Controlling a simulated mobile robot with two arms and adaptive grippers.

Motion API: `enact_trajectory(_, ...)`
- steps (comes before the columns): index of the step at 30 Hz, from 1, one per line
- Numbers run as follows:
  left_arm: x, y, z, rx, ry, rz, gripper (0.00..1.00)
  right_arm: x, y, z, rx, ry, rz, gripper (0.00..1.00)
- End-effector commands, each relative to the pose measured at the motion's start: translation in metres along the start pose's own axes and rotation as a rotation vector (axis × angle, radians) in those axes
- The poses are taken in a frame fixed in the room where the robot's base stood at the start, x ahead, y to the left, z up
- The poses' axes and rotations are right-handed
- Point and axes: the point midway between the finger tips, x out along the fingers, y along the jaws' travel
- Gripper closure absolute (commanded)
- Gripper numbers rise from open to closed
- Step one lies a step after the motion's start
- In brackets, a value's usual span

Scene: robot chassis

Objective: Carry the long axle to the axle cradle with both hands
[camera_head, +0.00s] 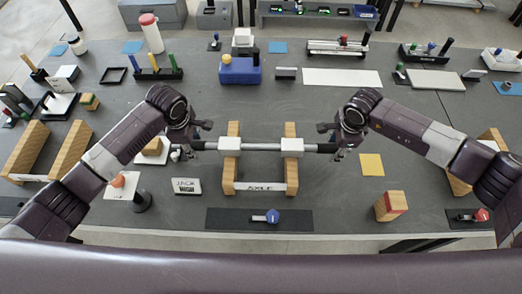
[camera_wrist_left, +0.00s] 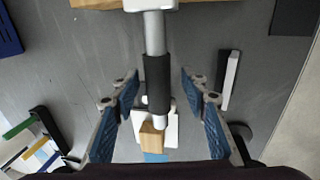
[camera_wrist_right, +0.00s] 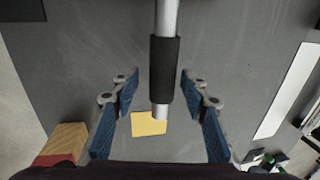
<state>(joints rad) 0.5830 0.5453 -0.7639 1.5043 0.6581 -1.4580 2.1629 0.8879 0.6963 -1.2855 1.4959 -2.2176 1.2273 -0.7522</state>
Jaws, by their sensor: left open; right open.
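The long axle (camera_head: 262,147) is a silver rod with black sleeves near its ends. It lies level across the axle cradle, which has two wooden rails (camera_head: 233,178), white blocks (camera_head: 292,147) on top and an "AXLE" label (camera_head: 259,187). The rod meets both white blocks. My left gripper (camera_head: 187,147) is open at the left end; in the left wrist view the black sleeve (camera_wrist_left: 158,82) lies between its spread fingers, clear of both. My right gripper (camera_head: 336,147) is open at the right end, with its black sleeve (camera_wrist_right: 163,70) between the fingers, also untouched.
Another wooden stand (camera_head: 76,148) is at the left, and one (camera_head: 460,185) at the right, partly behind my arm. A yellow square (camera_head: 371,164), a red-and-wood block (camera_head: 390,206) and a blue-knobbed plate (camera_head: 260,217) lie near the front. Blue box (camera_head: 240,70) and white plate (camera_head: 342,78) lie behind.

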Motion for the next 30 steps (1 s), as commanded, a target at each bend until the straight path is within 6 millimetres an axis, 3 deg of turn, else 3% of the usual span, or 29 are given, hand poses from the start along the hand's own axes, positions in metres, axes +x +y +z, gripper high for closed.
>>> enact_trajectory(8,-0.018,0.0,0.001,0.0,-0.001,0.002,0.59,0.0,0.0,0.0,0.0,0.0,0.0,0.59)
enact_trajectory(21,-0.105,0.0,0.0,0.0,-0.001,0.003,0.59,0.0,0.0,0.0,0.0,-0.001,0.0,0.59)
enact_trajectory(30,-0.121,-0.001,0.0,0.0,0.0,0.001,0.59,-0.01,-0.001,0.0,0.0,-0.001,-0.002,0.59)
